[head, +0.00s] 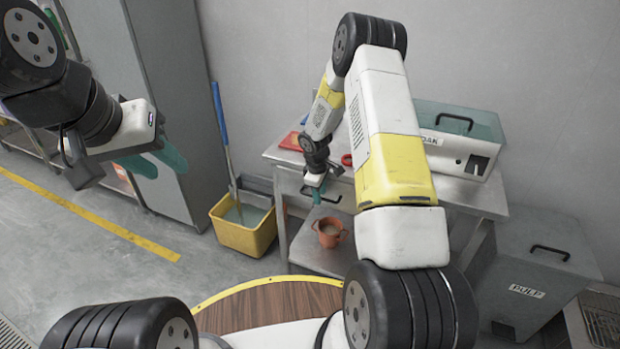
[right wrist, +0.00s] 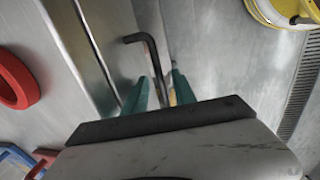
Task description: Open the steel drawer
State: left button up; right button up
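The steel drawer (right wrist: 116,22) sits under the top of the steel table (head: 455,192). Its bent black handle (right wrist: 148,45) shows clearly in the right wrist view and is small in the head view (head: 333,198). My right gripper (head: 318,194) is at the drawer's front, pointing down. In the right wrist view its teal fingers (right wrist: 160,82) are apart, with the handle between them and a gap visible. Contact cannot be told. My left gripper (head: 156,164) is far from the table at the left, its teal fingers apart and empty.
An orange pot (head: 329,232) stands on the lower shelf. A yellow mop bucket (head: 242,232) stands left of the table. A white machine (head: 460,150) and a red ring (head: 347,160) are on the tabletop. A grey PULP bin (head: 540,270) stands right.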

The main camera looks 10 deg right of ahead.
grip_shut()
dwell(1.3)
